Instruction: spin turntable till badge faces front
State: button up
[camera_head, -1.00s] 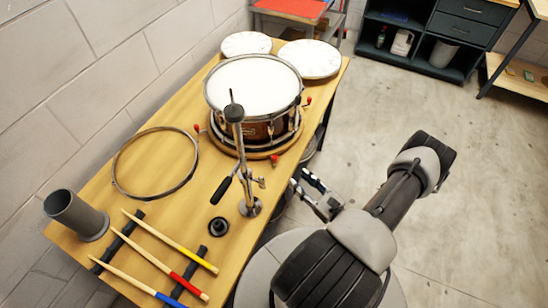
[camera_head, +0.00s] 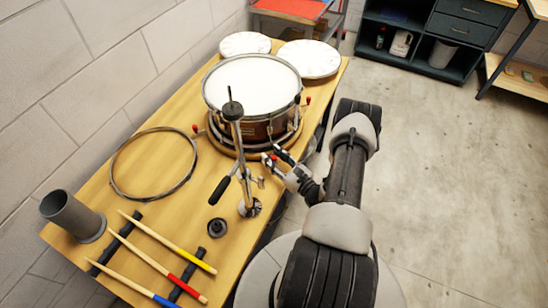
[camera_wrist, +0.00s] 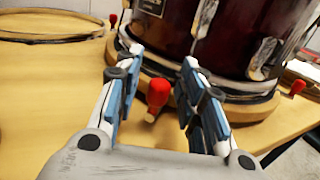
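The drum (camera_head: 252,88) with a white head and dark red shell stands on the round wooden turntable (camera_head: 222,146). Red knobs stick out around the turntable, one at the left (camera_head: 195,128) and one at the right (camera_head: 307,100). My gripper (camera_head: 274,154) is at the turntable's front edge. In the wrist view my gripper (camera_wrist: 154,62) is open, and a red knob (camera_wrist: 158,92) shows between its fingers; I cannot tell whether they touch it. A pale plate (camera_wrist: 263,57) shows on the shell, right of the fingers; I cannot tell whether it is the badge or a lug.
A metal stand (camera_head: 240,150) rises from the bench in front of the drum. A hoop (camera_head: 153,187) lies left, with drumsticks (camera_head: 165,241) and a grey cup (camera_head: 73,215) nearer. Two drum heads (camera_head: 308,59) lie behind the drum. Floor to the right is clear.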

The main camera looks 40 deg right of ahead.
jog(key=shift+c, duration=0.3)
grip_shut()
dwell(0.4)
